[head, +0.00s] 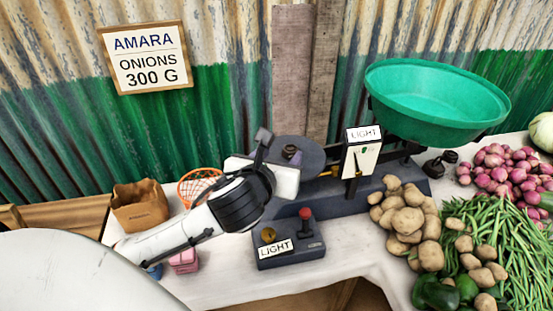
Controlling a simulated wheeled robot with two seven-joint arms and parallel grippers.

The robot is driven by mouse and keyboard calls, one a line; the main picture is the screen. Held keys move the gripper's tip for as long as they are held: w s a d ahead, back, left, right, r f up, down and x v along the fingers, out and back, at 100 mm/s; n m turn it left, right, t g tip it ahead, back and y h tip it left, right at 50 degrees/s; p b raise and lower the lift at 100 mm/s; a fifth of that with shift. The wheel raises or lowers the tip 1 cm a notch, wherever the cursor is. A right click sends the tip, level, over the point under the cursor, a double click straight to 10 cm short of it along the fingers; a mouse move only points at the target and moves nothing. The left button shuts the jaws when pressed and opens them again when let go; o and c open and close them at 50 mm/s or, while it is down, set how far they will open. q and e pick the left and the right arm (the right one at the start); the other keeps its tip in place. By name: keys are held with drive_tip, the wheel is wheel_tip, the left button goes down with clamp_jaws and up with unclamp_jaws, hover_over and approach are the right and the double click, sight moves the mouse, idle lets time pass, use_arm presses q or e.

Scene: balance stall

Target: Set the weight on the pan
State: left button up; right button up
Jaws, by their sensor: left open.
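A dark round weight (291,151) appears to rest on the flat dark pan (314,160) on the left side of the balance scale. My left gripper (264,141) is open, just left of the weight and over the pan's left edge. One dark finger shows clearly; the other is hard to make out. I see no contact with the weight. The large green bowl (437,98) is on the scale's right side and looks empty. The scale's dial face (361,161) carries a "LIGHT" label. My right gripper is not in view.
Dark weights (441,162) stand right of the scale. A box with a red button (305,228) and "LIGHT" card stands in front. Potatoes (404,214), green beans (500,250) and onions (500,170) fill the right. A paper bag (140,205) and orange basket (198,182) are left. An onion sign (146,57) reads 300 G.

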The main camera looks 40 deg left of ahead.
use_arm(q)
drive_tip(key=shift+v, duration=1.55)
